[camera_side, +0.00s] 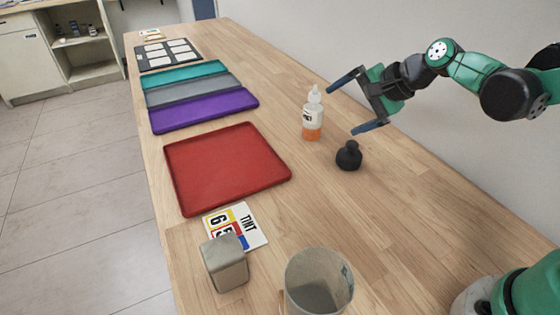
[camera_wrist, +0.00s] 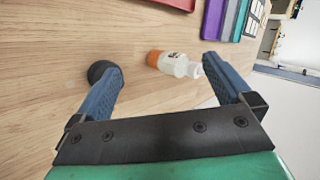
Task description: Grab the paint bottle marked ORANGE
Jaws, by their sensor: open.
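The paint bottle (camera_side: 312,115) stands upright on the wooden table, clear-white with a nozzle top, a label and orange paint in its lower part. The label's full wording is too small to read. In the wrist view the bottle (camera_wrist: 174,64) shows between and beyond my fingers. My gripper (camera_side: 341,109) is open and empty, its two blue fingers pointing towards the bottle from the right and apart from it. In the wrist view my gripper (camera_wrist: 168,72) has its fingers wide apart.
A red tray (camera_side: 228,165), purple tray (camera_side: 204,110), grey and teal trays lie left. A cup (camera_side: 318,282), beige block (camera_side: 224,262) and TINT card (camera_side: 250,228) are in front.

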